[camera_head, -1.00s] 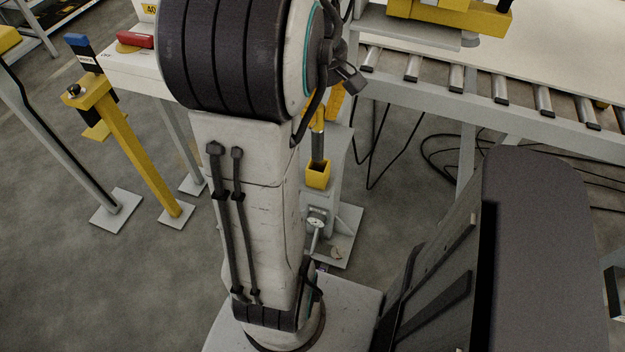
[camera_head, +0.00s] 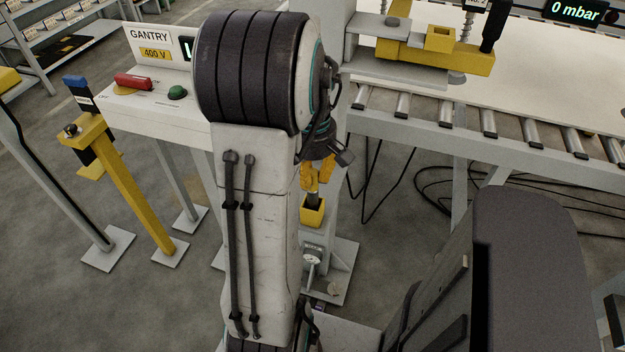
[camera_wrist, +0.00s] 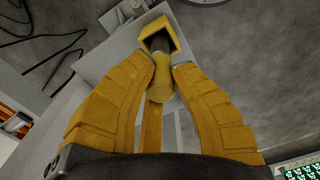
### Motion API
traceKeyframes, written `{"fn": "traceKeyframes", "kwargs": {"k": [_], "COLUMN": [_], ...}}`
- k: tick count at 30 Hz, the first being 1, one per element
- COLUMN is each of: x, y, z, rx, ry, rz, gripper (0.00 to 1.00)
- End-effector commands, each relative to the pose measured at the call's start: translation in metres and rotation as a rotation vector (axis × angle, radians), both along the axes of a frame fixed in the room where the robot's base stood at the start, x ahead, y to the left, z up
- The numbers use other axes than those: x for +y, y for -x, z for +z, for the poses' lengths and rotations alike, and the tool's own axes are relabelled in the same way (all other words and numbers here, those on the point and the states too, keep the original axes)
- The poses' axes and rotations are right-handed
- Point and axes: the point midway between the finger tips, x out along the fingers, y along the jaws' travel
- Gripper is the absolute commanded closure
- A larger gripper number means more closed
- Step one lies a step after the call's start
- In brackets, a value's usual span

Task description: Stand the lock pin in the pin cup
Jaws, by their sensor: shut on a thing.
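My gripper (camera_head: 318,178) is shut on the lock pin, just above the pin cup. In the wrist view the lock pin (camera_wrist: 162,82) has a yellow body between my two yellow fingers (camera_wrist: 160,75), and its darker end points into the mouth of the cup. The pin cup (camera_head: 313,212) is a square yellow holder with a dark inside, on a grey stand. It also shows in the wrist view (camera_wrist: 176,35). The pin's lower end appears to be at or inside the cup mouth; how deep, I cannot tell. My arm hides part of the stand.
A roller conveyor (camera_head: 450,115) with a yellow suction fixture (camera_head: 440,55) lies behind, to the right. Black cables (camera_head: 440,185) lie on the floor.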

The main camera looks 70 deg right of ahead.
Motion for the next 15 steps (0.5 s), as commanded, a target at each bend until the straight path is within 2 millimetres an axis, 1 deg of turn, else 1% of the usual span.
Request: {"fn": "traceKeyframes", "kwargs": {"k": [1,5,15], "x": [0.0,0.0001,-0.0004], "y": [0.0,0.0,-0.0001], "z": [-0.0058,-0.0142,-0.0155], "rx": [0.0,0.0,0.0], "ry": [-0.001,0.0,0.002], "rz": [0.0,0.0,0.0], "gripper": [1.0,1.0,1.0]}}
